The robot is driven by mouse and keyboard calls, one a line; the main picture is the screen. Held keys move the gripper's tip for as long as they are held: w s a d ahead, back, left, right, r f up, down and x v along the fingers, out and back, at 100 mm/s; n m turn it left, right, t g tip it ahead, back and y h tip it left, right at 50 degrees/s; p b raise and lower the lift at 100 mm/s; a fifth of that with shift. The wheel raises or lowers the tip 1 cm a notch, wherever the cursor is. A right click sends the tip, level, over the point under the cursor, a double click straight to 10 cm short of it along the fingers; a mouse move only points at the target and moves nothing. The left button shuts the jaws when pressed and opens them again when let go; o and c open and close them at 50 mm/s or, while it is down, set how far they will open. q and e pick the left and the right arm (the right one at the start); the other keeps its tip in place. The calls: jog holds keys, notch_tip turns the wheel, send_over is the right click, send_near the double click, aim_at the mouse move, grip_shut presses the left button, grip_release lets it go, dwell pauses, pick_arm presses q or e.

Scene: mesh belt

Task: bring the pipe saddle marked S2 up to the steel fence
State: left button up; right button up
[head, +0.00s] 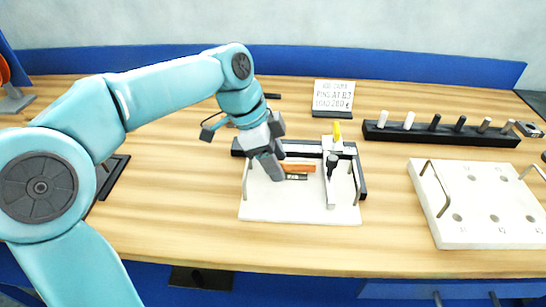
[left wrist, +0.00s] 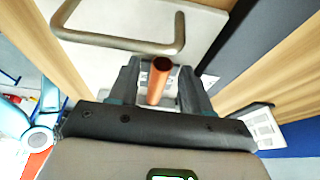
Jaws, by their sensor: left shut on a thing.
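My left gripper (head: 280,174) is low over a white plate (head: 262,208), its fingers pointing down. It is shut on the pipe saddle, which shows as a copper-orange pipe-like piece (head: 298,167) with a darker part below. In the left wrist view the copper piece (left wrist: 159,80) stands between the two fingers (left wrist: 160,90). I cannot read an S2 mark. The fence (head: 305,149), a pale and dark bar, runs along the plate's back edge, just behind the saddle. Whether they touch is unclear. My right gripper is not in view.
A sign (head: 333,94) stands behind. A pin rack (head: 440,134) and a holed white plate (head: 477,230) lie to the right. Bare wood lies at the front left.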

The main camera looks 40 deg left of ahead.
pick_arm(q)
jog(key=shift+w+d, duration=0.45)
jog(key=shift+d, duration=0.3)
dwell(0.3)
jog(key=o, duration=1.4)
jog(key=shift+c, duration=0.2)
jog(key=p+v, duration=0.4)
jog(key=v, duration=1.2)
jog(key=shift+s+p, duration=0.15)
jog(key=shift+p, duration=0.2)
jog(key=shift+r, duration=0.15)
